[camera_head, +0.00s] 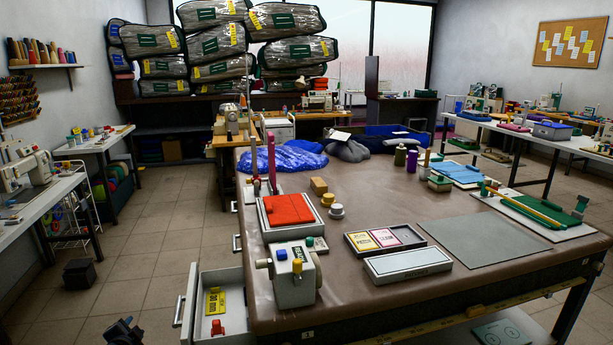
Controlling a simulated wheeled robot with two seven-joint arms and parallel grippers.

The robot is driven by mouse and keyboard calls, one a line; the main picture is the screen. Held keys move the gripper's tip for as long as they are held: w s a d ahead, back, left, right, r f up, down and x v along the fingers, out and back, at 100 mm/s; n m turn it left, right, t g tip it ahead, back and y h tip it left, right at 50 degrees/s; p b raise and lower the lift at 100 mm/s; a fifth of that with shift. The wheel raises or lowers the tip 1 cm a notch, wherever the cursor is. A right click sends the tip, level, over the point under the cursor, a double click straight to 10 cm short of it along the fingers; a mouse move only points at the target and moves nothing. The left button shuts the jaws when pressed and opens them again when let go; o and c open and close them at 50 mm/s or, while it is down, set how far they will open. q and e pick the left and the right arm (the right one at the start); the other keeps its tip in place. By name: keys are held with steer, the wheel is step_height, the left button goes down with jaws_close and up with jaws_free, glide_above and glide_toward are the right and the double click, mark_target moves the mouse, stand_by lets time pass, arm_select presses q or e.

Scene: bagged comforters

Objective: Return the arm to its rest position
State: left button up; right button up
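My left gripper (125,332) shows as a small dark shape at the bottom edge, left of centre. It is over the tiled floor, to the left of the open drawer (187,300) and apart from it. Most of the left arm is out of the picture, and the fingers are too small and dark to tell whether they are open. I see nothing clearly held in it. My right gripper is not in view. Bagged comforters (205,45) are stacked on the shelf at the back.
The large brown table (370,300) fills the middle and right. A white device (293,275) stands at its near left corner, beside a tray with red cloth (288,210). The open drawer holds a yellow label and a red item. A dark box (79,272) sits on the floor, left.

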arm_select(q)
steer(key=s+d+f+n+g+h, duration=0.2)
steer(key=s+d+f+g, duration=0.1)
steer(key=s+d, duration=0.9)
steer(key=s+d+f+n+g+h, duration=0.2)
steer(key=s+d+f+g, duration=0.1)
steer(key=s+d, duration=1)
steer(key=s+d+f+n+g+h, duration=0.1)
steer(key=s+d+g, duration=0.4)
steer(key=s+d, duration=0.7)
steer(key=s+f+n, duration=0.1)
steer(key=s+f, duration=0.1)
steer(key=s, duration=0.4)
steer(key=shift+d+f+h, duration=0.25)
steer(key=shift+f+h, duration=0.05)
steer(key=shift+h, duration=0.1)
